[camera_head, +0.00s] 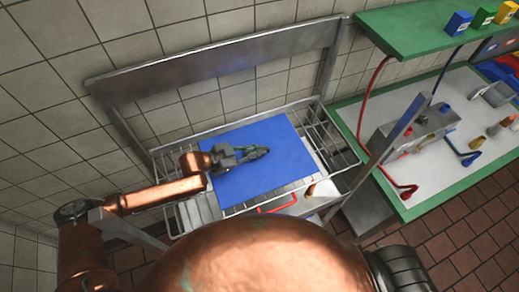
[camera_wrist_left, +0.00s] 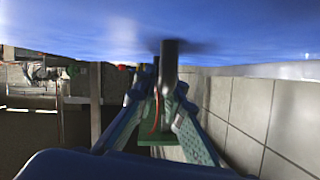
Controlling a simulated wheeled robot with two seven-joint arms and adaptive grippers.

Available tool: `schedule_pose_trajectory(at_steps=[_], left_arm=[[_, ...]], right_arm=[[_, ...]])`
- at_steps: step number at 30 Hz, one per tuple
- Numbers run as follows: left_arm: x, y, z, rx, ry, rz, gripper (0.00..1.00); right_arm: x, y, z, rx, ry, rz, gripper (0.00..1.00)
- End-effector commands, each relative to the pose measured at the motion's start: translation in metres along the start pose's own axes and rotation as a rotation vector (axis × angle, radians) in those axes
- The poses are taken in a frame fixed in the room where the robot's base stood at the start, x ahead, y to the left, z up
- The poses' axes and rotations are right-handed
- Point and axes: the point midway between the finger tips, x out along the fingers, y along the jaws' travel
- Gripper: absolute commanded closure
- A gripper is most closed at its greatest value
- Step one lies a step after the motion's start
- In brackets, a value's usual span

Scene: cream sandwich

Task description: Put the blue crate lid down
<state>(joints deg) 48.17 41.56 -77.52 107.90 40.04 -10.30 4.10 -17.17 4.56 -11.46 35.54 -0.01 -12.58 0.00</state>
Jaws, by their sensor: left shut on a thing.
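The blue crate lid (camera_head: 262,179) is a flat blue sheet over a wire basket (camera_head: 343,160) in the head view. My left gripper (camera_head: 262,152) lies over the lid's upper middle, its arm coming in from the left. It is shut on the lid, seemingly by a dark post. In the left wrist view the lid (camera_wrist_left: 90,25) fills the top, and the dark post (camera_wrist_left: 168,65) stands near the fingertips (camera_wrist_left: 160,115). I cannot tell whether the lid touches the basket rim. My right gripper is not in view.
A metal frame (camera_head: 215,66) stands behind the basket against the tiled wall. A red-handled item (camera_head: 277,205) shows below the lid. A green-edged table (camera_head: 440,195) with several items stands at the right, under a green shelf (camera_head: 425,25) with small coloured boxes.

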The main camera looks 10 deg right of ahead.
Motion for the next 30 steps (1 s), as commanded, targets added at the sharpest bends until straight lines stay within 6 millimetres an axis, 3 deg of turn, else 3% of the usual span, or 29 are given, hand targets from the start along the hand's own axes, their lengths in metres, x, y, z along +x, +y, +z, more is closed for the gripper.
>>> schedule_pose_trajectory(at_steps=[9,19,23,30], left_arm=[[0.0,0.0,0.0,0.0,-0.001,0.0,0.73],[-0.004,-0.001,0.001,0.0,-0.002,-0.001,0.73],[-0.02,-0.001,0.002,0.001,-0.002,-0.002,0.73],[-0.068,-0.001,0.002,0.002,-0.004,-0.002,0.73]], right_arm=[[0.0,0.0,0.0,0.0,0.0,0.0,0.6],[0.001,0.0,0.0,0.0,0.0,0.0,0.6],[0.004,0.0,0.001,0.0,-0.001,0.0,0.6],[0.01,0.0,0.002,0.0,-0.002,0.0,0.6]])
